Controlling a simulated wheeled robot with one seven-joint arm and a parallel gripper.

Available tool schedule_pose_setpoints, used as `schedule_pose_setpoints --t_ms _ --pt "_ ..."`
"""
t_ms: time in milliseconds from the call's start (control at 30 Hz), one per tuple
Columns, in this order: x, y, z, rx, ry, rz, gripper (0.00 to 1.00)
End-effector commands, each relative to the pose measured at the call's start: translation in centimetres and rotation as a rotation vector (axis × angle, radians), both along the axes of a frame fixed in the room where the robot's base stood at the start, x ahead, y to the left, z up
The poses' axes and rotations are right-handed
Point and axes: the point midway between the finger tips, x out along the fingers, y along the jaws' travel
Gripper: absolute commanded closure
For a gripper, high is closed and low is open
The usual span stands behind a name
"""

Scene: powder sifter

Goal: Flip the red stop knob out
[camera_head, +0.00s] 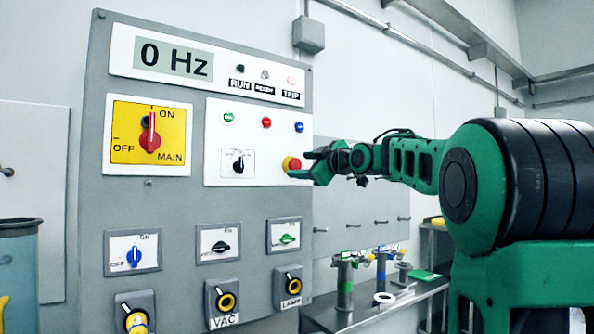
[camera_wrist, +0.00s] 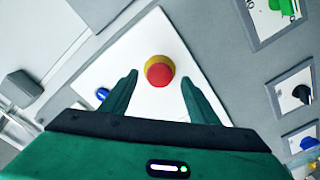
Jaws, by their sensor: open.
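The red stop knob (camera_head: 294,164) is a round red mushroom button on a yellow collar, at the right edge of the white button panel on the grey control cabinet. In the wrist view the knob (camera_wrist: 159,75) lies between and just beyond the tips of my two fingers. My gripper (camera_head: 312,167) is open, with its fingers pointing at the panel beside the knob. In the wrist view my gripper (camera_wrist: 160,92) has one finger to each side of the knob, with gaps left and right. I cannot tell how far the fingertips are from the panel in depth.
The same panel has green, red (camera_head: 266,122) and blue (camera_head: 299,127) buttons and a black selector (camera_head: 239,164). A yellow main switch (camera_head: 150,138) with a red handle is at left. Small selector switches sit below. A steel bench (camera_head: 370,312) with fittings stands behind at right.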

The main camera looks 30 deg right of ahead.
Motion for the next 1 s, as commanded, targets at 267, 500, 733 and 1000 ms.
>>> schedule_pose_setpoints --t_ms 267,500,733,1000 --pt "1.8 0.1 0.0 0.000 0.000 0.000 0.45" --pt "1.8 0.1 0.0 0.000 0.001 0.001 0.45" --pt "1.8 0.1 0.0 0.000 0.001 0.001 0.98" --pt "0.6 0.1 -0.1 0.002 0.003 0.001 1.00"
